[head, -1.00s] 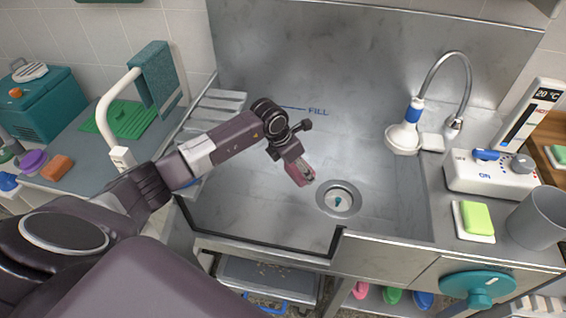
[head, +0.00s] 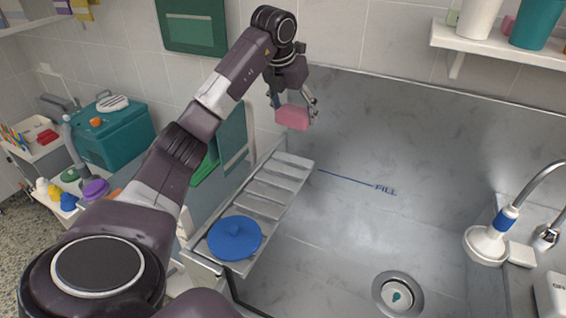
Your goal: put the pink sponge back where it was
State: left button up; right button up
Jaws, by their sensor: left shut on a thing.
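The pink sponge (head: 292,118) is a small pink block between the fingers of my left gripper (head: 294,104). The gripper is shut on it and points down. It holds the sponge up in the air, in the picture just above the sink's back left corner and in front of the tiled wall. The sponge's upper part is partly hidden by the fingers. My right gripper is not in view.
A shower head (head: 487,243) stands at right. The sink floor is clear.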

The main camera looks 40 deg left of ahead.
aim_at(287, 107)
pick_arm(q)
jog(key=a+r, duration=0.2)
jog(key=shift+s+r+n, duration=0.3)
jog(key=shift+s+n, duration=0.05)
jog(key=shift+n, duration=0.05)
jog(key=shift+s+a, duration=0.1)
jog(key=shift+a, duration=0.1)
notch_tip(287, 107, down, 14)
jog(key=shift+d+f+p, duration=0.1)
jog(key=shift+f+p, duration=0.05)
jog(key=shift+p, duration=0.55)
notch_tip(287, 107, down, 5)
jog(key=shift+f+p, duration=0.1)
jog(key=shift+p, duration=0.25)
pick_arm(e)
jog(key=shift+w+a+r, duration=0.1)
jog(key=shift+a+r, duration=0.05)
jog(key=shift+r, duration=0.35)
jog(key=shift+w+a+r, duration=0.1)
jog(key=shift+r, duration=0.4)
pick_arm(q)
jog(key=shift+f, duration=0.15)
jog(key=o, duration=1)
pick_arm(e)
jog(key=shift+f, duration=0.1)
